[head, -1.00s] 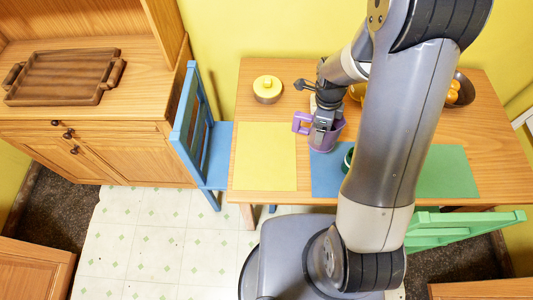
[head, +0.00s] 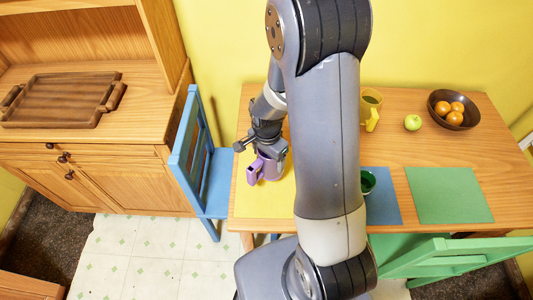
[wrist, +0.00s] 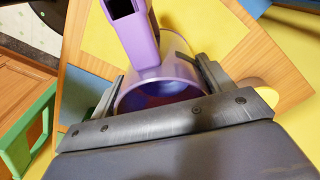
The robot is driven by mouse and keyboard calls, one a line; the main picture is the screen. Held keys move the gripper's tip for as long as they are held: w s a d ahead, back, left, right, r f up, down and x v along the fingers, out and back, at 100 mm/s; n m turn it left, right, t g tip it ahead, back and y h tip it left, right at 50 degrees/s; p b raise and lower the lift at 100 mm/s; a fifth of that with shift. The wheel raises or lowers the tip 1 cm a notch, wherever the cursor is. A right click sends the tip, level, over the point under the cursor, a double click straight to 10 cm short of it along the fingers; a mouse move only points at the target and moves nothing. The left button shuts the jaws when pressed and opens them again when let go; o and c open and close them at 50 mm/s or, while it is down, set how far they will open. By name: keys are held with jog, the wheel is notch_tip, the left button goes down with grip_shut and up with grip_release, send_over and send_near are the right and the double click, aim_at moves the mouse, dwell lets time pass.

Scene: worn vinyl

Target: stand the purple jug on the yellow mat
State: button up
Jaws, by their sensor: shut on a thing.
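The purple jug (head: 268,171) is over the yellow mat (head: 253,201) at the left end of the table in the head view. My gripper (head: 270,150) is shut on the jug from above, with a finger on each side of its wall. The wrist view shows the jug (wrist: 158,85) between the two fingers (wrist: 160,92), its handle pointing up the picture. The jug looks upright. I cannot tell whether its base touches the mat. My arm hides part of the mat's right side.
A green cup (head: 368,181) stands on the blue mat (head: 385,205), partly behind my arm. The green mat (head: 448,195) is clear.

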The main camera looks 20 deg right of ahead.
jog(key=shift+w+a+f+n, duration=0.1)
jog(key=shift+a+f+n, duration=0.05)
jog(key=shift+a+n, duration=0.25)
jog(key=shift+f+b, duration=0.15)
jog(key=shift+b, duration=0.2)
notch_tip(320, 180, down, 6)
jog(key=b, duration=0.5)
jog(key=shift+r, duration=0.25)
jog(key=shift+f+b, duration=0.6)
jog(key=shift+b, duration=0.25)
dwell(1.4)
jog(key=o, duration=2.1)
jog(key=shift+r, duration=0.2)
